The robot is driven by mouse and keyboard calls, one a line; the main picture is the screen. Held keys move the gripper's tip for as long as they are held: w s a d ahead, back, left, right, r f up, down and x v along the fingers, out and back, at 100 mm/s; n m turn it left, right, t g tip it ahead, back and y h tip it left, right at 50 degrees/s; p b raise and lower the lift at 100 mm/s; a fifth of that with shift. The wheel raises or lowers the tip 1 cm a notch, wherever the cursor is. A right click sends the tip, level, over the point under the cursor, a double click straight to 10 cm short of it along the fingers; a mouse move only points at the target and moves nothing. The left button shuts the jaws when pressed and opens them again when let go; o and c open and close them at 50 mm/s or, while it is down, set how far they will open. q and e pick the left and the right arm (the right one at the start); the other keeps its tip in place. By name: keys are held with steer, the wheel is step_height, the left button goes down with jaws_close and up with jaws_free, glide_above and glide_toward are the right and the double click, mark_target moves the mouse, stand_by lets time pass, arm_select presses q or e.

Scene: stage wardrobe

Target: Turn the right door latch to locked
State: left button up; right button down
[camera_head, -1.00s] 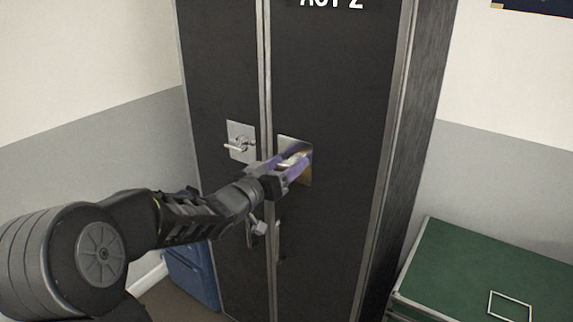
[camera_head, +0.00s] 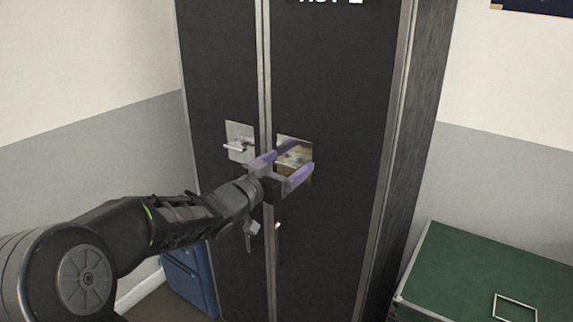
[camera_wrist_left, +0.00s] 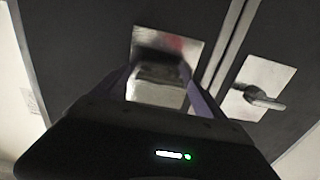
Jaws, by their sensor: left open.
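The right door latch plate (camera_head: 307,150) is on the right door of a tall black wardrobe. My left gripper (camera_head: 302,156) is open in front of it, its purple fingers on either side of the latch area. In the left wrist view the plate (camera_wrist_left: 165,47) shows a reddish patch, and a blurred pale latch handle (camera_wrist_left: 158,78) lies between the fingers. I cannot tell which way the handle is turned or whether the fingers touch it. The left door latch (camera_head: 236,147) has a horizontal lever on a silver plate; it also shows in the left wrist view (camera_wrist_left: 264,98). My right gripper is not in view.
The wardrobe's right door (camera_head: 340,90) and left door (camera_head: 222,70) are closed, with metal edging between them. A green-topped case (camera_head: 470,265) stands at the right. A blue case (camera_head: 190,275) stands on the floor at the left, behind my arm.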

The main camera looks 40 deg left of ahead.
arm_select(q)
steer(key=shift+s, duration=0.1)
steer(key=s, duration=0.7)
steer(key=shift+s, duration=0.3)
steer(key=shift+d, duration=0.1)
